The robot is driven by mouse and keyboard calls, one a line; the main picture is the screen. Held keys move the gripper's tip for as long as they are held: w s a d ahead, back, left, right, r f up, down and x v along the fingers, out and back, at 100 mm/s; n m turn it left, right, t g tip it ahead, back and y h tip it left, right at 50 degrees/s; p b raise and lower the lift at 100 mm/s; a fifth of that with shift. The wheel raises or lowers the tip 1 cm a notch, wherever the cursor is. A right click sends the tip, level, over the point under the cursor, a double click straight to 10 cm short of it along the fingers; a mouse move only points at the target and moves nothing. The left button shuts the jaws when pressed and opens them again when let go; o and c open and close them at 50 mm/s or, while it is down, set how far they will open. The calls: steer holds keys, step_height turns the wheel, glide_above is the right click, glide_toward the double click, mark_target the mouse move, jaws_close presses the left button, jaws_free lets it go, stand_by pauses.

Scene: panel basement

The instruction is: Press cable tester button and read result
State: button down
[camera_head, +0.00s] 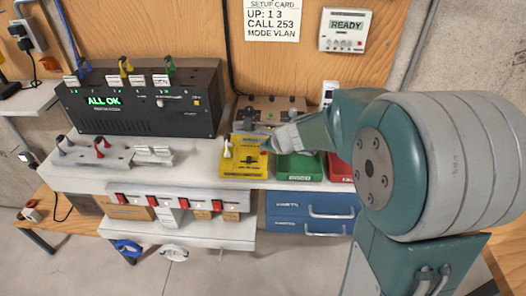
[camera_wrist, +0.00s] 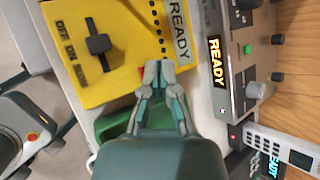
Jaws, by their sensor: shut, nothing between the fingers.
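The yellow unit (camera_head: 243,165) sits near the bench's front edge, left of the green bin. In the wrist view the yellow unit (camera_wrist: 75,75) shows a black switch (camera_wrist: 98,45) marked OFF and ON, a row of dark dots and a READY label. My gripper (camera_head: 264,142) reaches in from the right over this unit's back right corner. In the wrist view my gripper (camera_wrist: 160,65) is shut and empty, its fingertips over the unit's edge. A bit of red (camera_wrist: 143,72) shows beside the fingertips, mostly hidden by them. I cannot tell whether they touch it.
A grey device (camera_wrist: 235,75) with a lit READY screen stands close behind. A green bin (camera_head: 298,168) and a red bin (camera_head: 341,170) are to the right. A black box (camera_head: 140,105) reading ALL OK is at left. A wall unit (camera_head: 346,30) also reads READY.

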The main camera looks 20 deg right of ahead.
mark_target(265, 152)
steer(key=shift+f, duration=0.35)
stand_by(0.7)
stand_by(0.3)
steer(key=shift+r, duration=0.8)
steer(key=shift+r, duration=2.5)
